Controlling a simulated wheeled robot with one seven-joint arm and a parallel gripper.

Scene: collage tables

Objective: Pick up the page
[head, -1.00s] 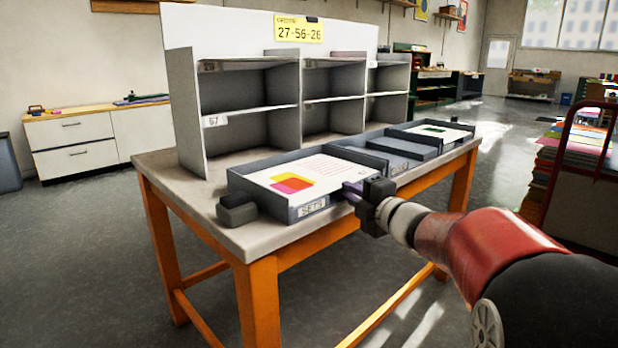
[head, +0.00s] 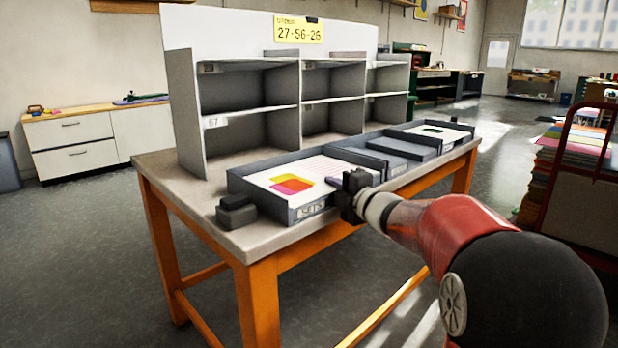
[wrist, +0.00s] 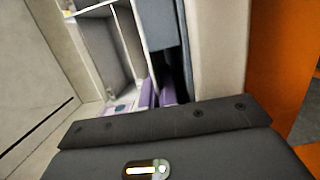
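A white page (head: 315,168) with pink, orange and yellow shapes and faint lines lies in the left tray (head: 290,208) at the table's front. Another page (head: 440,131) with a green patch lies in the tray at the far right. My gripper (head: 334,182) is at the front right part of the left tray, with its fingertips over the page's right side. I cannot tell whether they touch it. In the wrist view, two purple fingers (wrist: 157,94) stand slightly apart, with a narrow dark gap and no page visible between them.
A grey shelf unit (head: 300,105) with cubbyholes stands behind the trays. A small dark block (head: 237,212) sits left of the left tray. A cart with stacked sheets (head: 565,165) stands at right.

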